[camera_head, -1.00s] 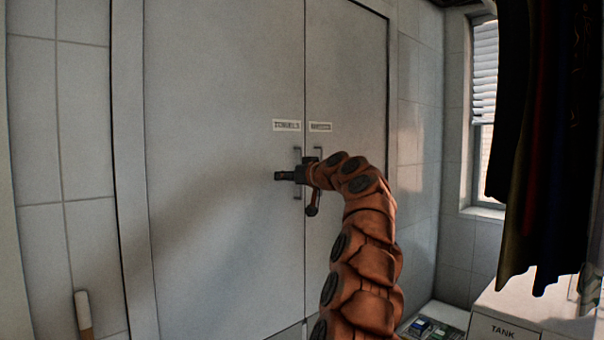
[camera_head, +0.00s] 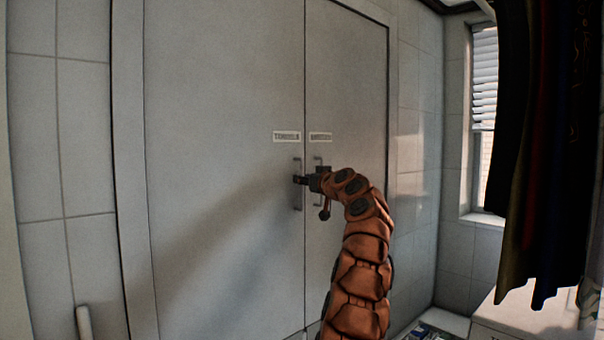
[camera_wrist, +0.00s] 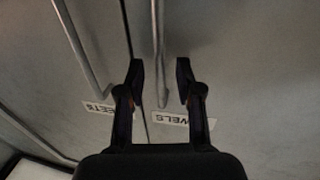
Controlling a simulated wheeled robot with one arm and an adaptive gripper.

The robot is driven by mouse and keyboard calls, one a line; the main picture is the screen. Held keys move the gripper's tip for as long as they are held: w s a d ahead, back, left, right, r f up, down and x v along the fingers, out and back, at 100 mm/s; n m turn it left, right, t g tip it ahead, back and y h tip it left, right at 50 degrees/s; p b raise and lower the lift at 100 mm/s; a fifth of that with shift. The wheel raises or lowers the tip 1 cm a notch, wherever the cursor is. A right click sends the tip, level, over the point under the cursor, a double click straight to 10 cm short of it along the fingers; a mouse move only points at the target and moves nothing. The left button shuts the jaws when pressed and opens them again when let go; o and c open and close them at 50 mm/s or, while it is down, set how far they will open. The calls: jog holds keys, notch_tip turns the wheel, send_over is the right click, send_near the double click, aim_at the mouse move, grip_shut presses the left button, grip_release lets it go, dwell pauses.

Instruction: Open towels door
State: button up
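The towels door (camera_head: 220,110) is the left one of two grey cupboard doors and is closed. Its label (camera_head: 286,137) is blurred in the head view, but "WELS" is readable on the label in the wrist view (camera_wrist: 183,118). Its vertical bar handle (camera_head: 297,200) is near the seam between the doors. My gripper (camera_head: 299,180) is at this handle, about mid-height. In the wrist view my gripper (camera_wrist: 160,78) is open, with the towels handle (camera_wrist: 158,40) between its two spread fingers. Neither finger clearly touches the bar.
The right door (camera_head: 350,90) is closed, with its own handle (camera_wrist: 83,45) close beside my gripper. Dark clothes (camera_head: 545,150) hang at the right, in front of a window (camera_head: 484,110). A white box (camera_head: 530,312) stands below them. A pale handle-like object (camera_head: 84,322) is at lower left.

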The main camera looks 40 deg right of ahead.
jog(key=shift+p+x, duration=0.5)
jog(key=shift+x, duration=0.45)
grip_shut()
